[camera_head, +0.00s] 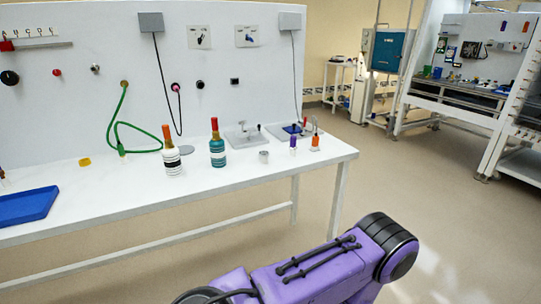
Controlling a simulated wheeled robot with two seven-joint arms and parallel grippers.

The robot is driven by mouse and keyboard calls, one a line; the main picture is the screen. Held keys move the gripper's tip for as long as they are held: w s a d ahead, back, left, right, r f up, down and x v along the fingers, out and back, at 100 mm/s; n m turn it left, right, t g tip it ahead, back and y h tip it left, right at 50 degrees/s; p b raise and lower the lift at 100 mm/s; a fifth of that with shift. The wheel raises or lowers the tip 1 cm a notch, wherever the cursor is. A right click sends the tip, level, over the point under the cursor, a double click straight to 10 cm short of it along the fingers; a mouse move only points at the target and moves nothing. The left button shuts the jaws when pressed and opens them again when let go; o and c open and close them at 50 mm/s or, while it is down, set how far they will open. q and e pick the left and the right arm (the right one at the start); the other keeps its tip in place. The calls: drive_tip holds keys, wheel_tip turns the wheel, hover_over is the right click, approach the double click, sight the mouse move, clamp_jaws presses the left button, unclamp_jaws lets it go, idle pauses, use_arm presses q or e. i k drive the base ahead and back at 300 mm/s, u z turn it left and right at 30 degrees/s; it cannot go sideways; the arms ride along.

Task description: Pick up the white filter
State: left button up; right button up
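A white bottle-shaped item with dark bands and an orange top (172,160) stands upright on the white table (150,190). A teal one with a white band and a red top (217,152) stands to its right. A small grey-white cup-like piece (264,157) sits further right. I cannot tell which of these, if any, is the white filter. Neither gripper shows in the head view. Only a purple link of my arm is in the lower foreground, in front of the table and apart from it.
A blue tray (27,206) lies at the table's left. A green hose (122,118) hangs from the back panel to the table. A purple vial (293,145) and an orange vial (315,143) stand near the right end. The table's front middle is clear.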

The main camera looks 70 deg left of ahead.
sight(171, 156)
drive_tip(key=z, duration=0.75)
drive_tip(key=k, duration=2.75)
drive_tip(key=u, duration=1.2)
